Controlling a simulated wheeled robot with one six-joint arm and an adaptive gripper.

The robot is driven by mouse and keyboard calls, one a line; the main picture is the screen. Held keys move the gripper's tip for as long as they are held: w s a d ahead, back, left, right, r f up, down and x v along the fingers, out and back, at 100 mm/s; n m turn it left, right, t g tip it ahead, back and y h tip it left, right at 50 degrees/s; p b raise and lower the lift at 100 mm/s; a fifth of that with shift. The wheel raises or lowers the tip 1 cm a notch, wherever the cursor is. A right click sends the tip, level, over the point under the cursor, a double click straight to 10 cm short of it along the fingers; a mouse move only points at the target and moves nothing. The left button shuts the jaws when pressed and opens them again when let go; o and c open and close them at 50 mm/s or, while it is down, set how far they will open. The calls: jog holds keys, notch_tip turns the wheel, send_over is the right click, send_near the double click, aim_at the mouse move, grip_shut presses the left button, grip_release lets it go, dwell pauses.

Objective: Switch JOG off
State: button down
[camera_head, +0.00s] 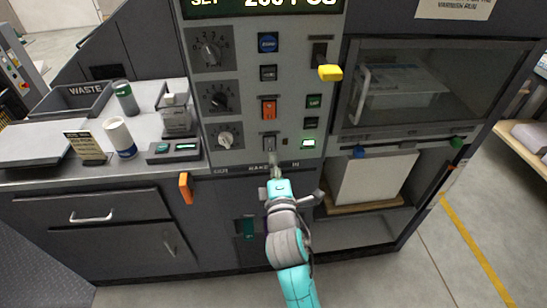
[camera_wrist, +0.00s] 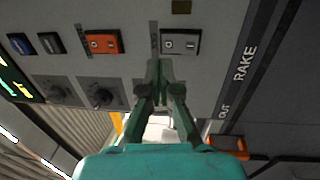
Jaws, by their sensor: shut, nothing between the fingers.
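On the grey control panel (camera_head: 245,85), a column of switches runs downward. It includes an orange rocker (camera_head: 268,108) and a grey rocker (camera_head: 269,145) at the bottom. In the wrist view the grey rocker (camera_wrist: 180,41) sits just ahead and slightly right of my fingertips, and the orange rocker (camera_wrist: 103,42) lies to their left. My gripper (camera_head: 275,163) is shut and empty just below the grey rocker; its closed fingers (camera_wrist: 159,66) point at the panel. I cannot tell if they touch it.
Several dials (camera_head: 218,100) line the panel's left side. A yellow-handled lever (camera_head: 330,72) sticks out at upper right. An orange handle (camera_head: 186,187) hangs at lower left. Bottles and a cup (camera_head: 120,137) stand on the left counter.

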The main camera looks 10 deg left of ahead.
jog(key=s+d+r, duration=0.1)
jog(key=s+d, duration=0.1)
jog(key=s, duration=0.5)
jog(key=shift+s, duration=0.35)
jog(key=shift+d, duration=0.1)
jog(key=s+d+f+m+g+h, duration=0.2)
jog(key=s+d+f+m, duration=0.6)
jog(key=s+d+f, duration=0.85)
jog(key=s+d+r+m+h, duration=0.1)
jog(key=s+m, duration=0.3)
jog(key=s, duration=0.4)
jog(key=s+d+r+m+g+h, duration=0.1)
jog(key=s+d+m, duration=0.3)
jog(key=s, duration=0.4)
jog(key=s+d+r+m+h, duration=0.1)
jog(key=s+d+r+m, duration=0.1)
jog(key=s+m, duration=0.3)
jog(key=s, duration=0.3)
jog(key=shift+s+d+g, duration=0.2)
jog(key=shift+d+g, duration=0.15)
jog(key=shift+g, duration=0.05)
jog(key=c, duration=1.9)
grip_release()
